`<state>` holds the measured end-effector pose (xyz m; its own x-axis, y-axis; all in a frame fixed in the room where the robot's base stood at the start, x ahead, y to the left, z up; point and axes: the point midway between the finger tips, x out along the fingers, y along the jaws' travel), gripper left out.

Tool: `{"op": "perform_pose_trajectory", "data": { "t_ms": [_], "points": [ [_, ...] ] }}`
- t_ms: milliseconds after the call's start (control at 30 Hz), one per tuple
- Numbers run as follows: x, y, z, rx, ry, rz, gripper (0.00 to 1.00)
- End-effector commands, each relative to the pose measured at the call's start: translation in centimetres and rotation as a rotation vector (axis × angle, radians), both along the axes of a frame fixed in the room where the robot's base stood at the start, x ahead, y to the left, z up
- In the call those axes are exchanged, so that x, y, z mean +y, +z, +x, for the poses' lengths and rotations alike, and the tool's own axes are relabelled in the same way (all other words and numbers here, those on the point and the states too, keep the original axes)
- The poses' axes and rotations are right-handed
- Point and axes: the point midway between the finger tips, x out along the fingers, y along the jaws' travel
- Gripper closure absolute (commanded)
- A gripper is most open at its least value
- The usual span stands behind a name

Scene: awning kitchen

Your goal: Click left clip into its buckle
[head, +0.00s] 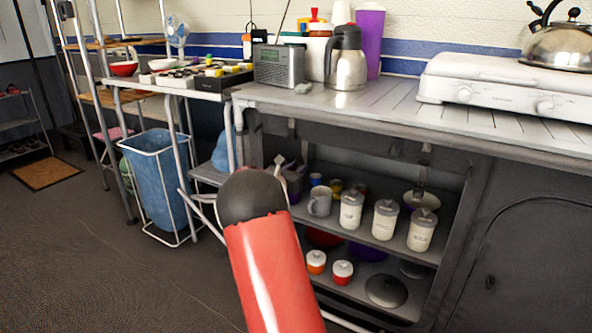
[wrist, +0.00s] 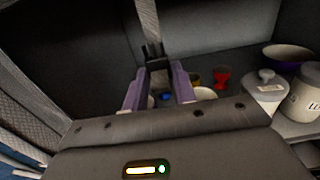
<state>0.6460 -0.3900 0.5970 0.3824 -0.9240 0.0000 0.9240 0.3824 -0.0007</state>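In the wrist view a grey strap hangs from the top and ends in a black clip part (wrist: 152,52). My gripper's two purple-grey fingers (wrist: 159,80) stand apart just below it, with a small grey piece between their tips. I cannot tell whether the fingers press on that piece, or whether it is joined to the clip part. In the head view my gripper (head: 291,180) is small and partly hidden behind my red arm, at the shelf opening's left side. A second strap with its clip (head: 421,170) hangs under the counter to the right.
The counter (head: 400,120) holds a kettle, a stove, a radio and a steel jug above the opening. The shelf behind holds a mug (head: 319,201), several canisters (head: 384,219) and cups. A blue bin (head: 160,180) stands left.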

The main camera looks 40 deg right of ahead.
Motion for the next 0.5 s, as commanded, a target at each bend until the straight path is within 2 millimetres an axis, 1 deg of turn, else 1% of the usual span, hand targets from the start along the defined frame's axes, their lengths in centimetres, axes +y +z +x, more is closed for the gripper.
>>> {"op": "perform_pose_trajectory", "data": {
  "t_ms": [33, 100, 200, 367, 433, 500],
  "points": [
    [0.0, 0.0, 0.0, 0.0, 0.0, 0.0, 0.8],
    [0.0, 0.0, 0.0, 0.0, 0.0, 0.0, 0.89],
    [0.0, 0.0, 0.0, 0.0, 0.0, 0.0, 1.0],
    [0.1, 0.1, 0.0, -0.001, 0.0, 0.0, 1.0],
    [0.3, 0.6, -0.1, -0.001, 0.001, -0.001, 1.0],
    [0.9, 1.8, -0.2, -0.004, 0.003, -0.001, 1.0]
  ]
}}
